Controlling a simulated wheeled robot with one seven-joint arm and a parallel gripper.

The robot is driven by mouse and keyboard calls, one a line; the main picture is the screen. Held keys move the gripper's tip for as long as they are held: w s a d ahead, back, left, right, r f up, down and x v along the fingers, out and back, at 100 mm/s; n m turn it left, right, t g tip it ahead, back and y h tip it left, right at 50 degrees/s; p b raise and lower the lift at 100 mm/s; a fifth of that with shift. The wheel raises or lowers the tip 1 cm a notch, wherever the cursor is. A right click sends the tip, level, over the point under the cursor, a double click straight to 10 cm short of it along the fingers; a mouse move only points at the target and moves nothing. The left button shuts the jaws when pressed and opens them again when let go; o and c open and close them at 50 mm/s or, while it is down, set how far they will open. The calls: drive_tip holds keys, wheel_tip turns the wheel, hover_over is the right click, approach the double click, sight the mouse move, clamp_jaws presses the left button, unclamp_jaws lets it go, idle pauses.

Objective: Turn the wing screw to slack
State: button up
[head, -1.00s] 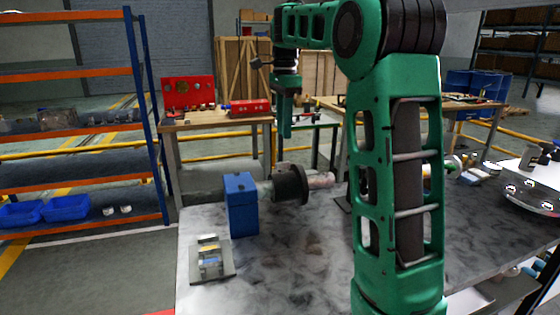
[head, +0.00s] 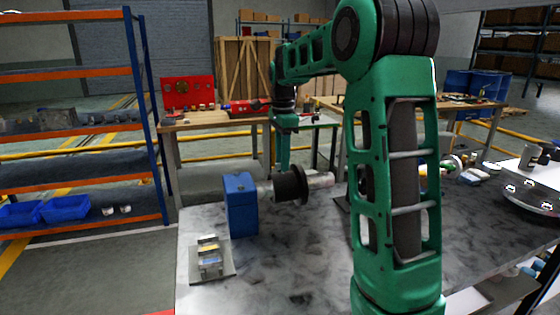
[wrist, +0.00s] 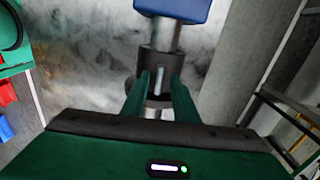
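A blue block (head: 240,205) stands on the grey bench and carries a horizontal metal shaft with a dark collar (head: 291,185) and a pale cylinder end (head: 319,180). In the wrist view, the dark collar (wrist: 160,64) lies ahead of my fingers, below the blue block (wrist: 178,8). A thin pale upright piece, which looks like the wing screw (wrist: 158,80), shows between the fingers. My gripper (wrist: 161,88) is open, a finger on each side of that piece with visible gaps. In the head view, my gripper (head: 283,165) points down at the collar; contact cannot be told.
A small plate with a metal fixture (head: 210,258) lies at the bench's front left. The marbled bench top (head: 290,275) is clear in front of the shaft. A workbench with red cases (head: 188,92) stands behind, and an orange-blue shelf (head: 140,110) at left.

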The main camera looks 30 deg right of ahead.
clamp_jaws()
